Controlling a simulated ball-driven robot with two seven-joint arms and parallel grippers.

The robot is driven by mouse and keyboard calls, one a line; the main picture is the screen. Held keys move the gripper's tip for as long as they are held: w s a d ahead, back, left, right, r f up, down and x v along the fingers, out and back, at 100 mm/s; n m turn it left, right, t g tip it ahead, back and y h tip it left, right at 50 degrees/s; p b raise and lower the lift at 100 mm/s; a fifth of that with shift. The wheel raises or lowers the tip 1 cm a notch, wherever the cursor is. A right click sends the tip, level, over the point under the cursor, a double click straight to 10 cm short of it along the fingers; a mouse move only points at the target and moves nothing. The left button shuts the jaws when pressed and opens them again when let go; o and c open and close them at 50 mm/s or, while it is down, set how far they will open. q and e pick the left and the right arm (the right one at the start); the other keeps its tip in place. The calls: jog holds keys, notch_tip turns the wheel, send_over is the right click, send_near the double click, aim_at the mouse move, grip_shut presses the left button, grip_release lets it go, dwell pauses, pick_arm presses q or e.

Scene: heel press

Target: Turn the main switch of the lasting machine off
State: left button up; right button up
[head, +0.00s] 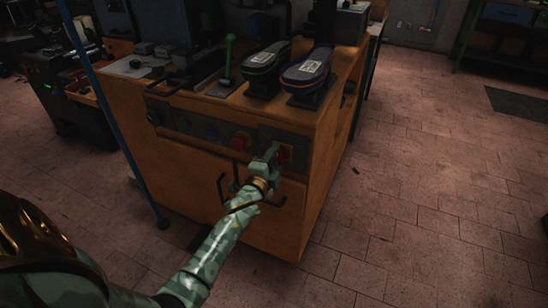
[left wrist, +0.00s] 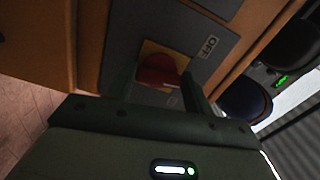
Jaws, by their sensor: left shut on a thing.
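The lasting machine (head: 250,215) is an orange-brown cabinet with a dark control panel on its front. The main switch is a red knob on a yellow plate; in the left wrist view the knob (left wrist: 158,70) sits between my fingers, with an OFF label (left wrist: 208,46) beside it. In the head view my gripper mostly covers the switch, and a bit of it shows at the panel's right end (head: 286,153). My left gripper (head: 273,155) is shut on the red knob. My right gripper is not in view.
A red button (head: 239,142) and smaller buttons sit left of the switch. Two shoe soles on lasts (head: 307,68) and a green-knobbed lever (head: 229,60) stand on top. Black handles (head: 225,185) stick out below the panel. A blue pole (head: 115,120) stands in front.

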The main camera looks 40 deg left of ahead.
pick_arm(q)
jog(key=shift+n, duration=0.5)
jog(key=shift+n+p, duration=0.35)
jog(key=shift+n, duration=0.05)
jog(key=shift+n+p, duration=0.5)
jog(key=shift+n, duration=0.7)
jog(key=shift+d+f+n+p, duration=0.15)
jog(key=shift+n+p, duration=0.1)
jog(key=shift+n, duration=0.4)
jog(key=shift+a+f+n+p, duration=0.1)
jog(key=shift+n+p, duration=0.15)
jog(key=shift+n, duration=0.4)
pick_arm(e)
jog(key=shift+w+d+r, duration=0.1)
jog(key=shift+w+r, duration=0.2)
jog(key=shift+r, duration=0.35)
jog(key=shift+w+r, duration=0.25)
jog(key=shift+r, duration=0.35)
pick_arm(q)
jog(key=o, duration=1)
jog(key=shift+s, duration=0.1)
